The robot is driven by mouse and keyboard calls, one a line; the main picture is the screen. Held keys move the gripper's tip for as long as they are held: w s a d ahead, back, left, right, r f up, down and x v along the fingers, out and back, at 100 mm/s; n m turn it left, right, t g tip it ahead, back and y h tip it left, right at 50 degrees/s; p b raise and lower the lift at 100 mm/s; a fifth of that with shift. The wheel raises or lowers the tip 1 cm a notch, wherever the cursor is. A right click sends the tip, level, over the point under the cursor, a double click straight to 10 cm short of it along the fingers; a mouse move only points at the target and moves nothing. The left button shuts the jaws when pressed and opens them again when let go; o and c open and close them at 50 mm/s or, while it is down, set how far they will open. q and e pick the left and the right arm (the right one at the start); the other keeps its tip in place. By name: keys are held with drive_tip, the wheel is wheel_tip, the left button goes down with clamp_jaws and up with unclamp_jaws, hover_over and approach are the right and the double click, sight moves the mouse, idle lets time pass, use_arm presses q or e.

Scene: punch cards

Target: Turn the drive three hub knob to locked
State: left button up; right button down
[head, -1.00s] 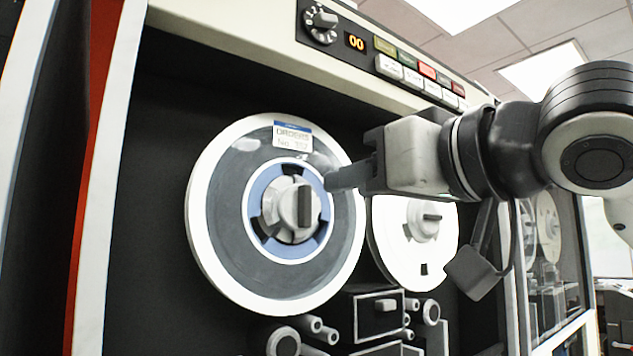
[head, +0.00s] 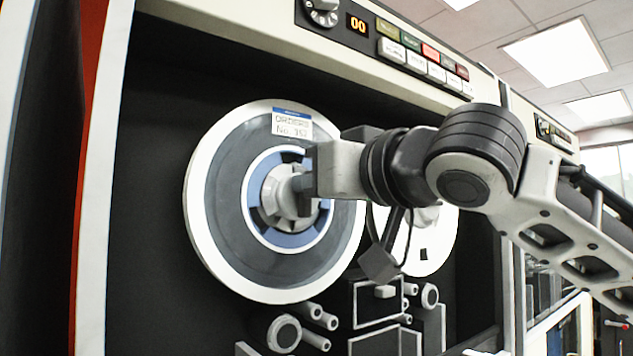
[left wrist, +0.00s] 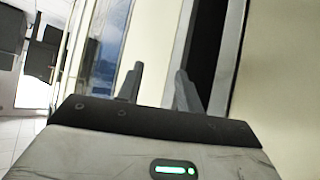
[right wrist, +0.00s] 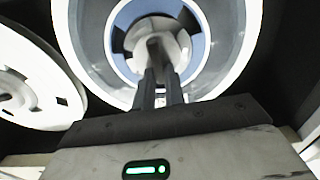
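The hub knob (head: 284,192) is a grey knob in the blue-ringed centre of the large left tape reel (head: 225,215). In the right wrist view the hub knob (right wrist: 157,42) has a raised bar pointing towards the fingers. My right gripper (head: 306,188) is at the knob from the right and hides its bar in the head view. In the right wrist view its fingers (right wrist: 160,75) are close together with the bar between them. My left gripper (left wrist: 157,82) is open and empty beside a pale cabinet edge, out of the head view. No locked mark is readable.
A second white reel (head: 443,250) stands to the right, partly behind my right arm. Rollers and a head block (head: 375,302) lie below the reels.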

use_arm(q)
drive_tip(key=shift+s+f, duration=0.15)
drive_tip(key=shift+f, duration=0.05)
use_arm(e)
drive_tip(key=shift+m, duration=0.4)
use_arm(q)
drive_tip(key=shift+w+d+f+b, duration=0.2)
drive_tip(key=shift+f+b, duration=0.25)
drive_tip(key=shift+b, duration=0.9)
drive_tip(key=shift+w+d+f+b, duration=0.1)
drive_tip(key=shift+d+f+b, duration=0.25)
drive_tip(key=shift+b, duration=0.95)
use_arm(e)
drive_tip(key=shift+w+d+f+m, duration=0.15)
drive_tip(key=shift+d+f+m, duration=0.1)
drive_tip(key=shift+m, duration=2.6)
drive_tip(key=shift+w+d+f+m, duration=0.1)
drive_tip(key=shift+f+m, duration=0.1)
drive_tip(key=shift+m, duration=2.7)
drive_tip(key=shift+w+d+f+m, duration=0.15)
drive_tip(key=shift+d+f+m, duration=0.1)
drive_tip(key=shift+m, duration=2.6)
use_arm(q)
drive_tip(key=shift+a, duration=0.1)
drive_tip(key=shift+f, duration=0.1)
use_arm(e)
drive_tip(key=c, duration=1.5)
unclamp_jaws()
drive_tip(key=shift+o, duration=0.2)
